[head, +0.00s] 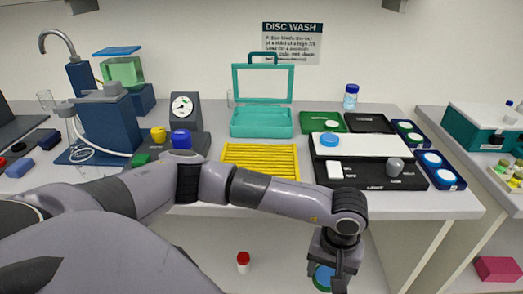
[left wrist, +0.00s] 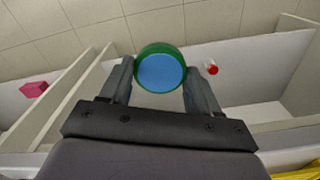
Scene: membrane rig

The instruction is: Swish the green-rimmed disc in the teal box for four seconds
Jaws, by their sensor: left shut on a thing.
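The green-rimmed disc (left wrist: 162,70) has a blue face and sits between the two fingers of my left gripper (left wrist: 160,78), which is shut on it. In the head view the disc (head: 322,277) shows low, in front of the bench edge and below its top, partly covered by the gripper (head: 335,272). The teal box (head: 262,124) stands on the bench toward the back, with its clear-windowed lid raised and its handle up. The held disc is well apart from the box, nearer and to its right. My right gripper is not in view.
A yellow ribbed rack (head: 260,160) lies in front of the teal box. A black-and-white station (head: 370,150) with a blue-topped disc, a green tray (head: 323,122) and blue trays (head: 440,170) stand to the right. A dial gauge (head: 184,108) stands left. A red-and-white bottle (head: 243,262) is below.

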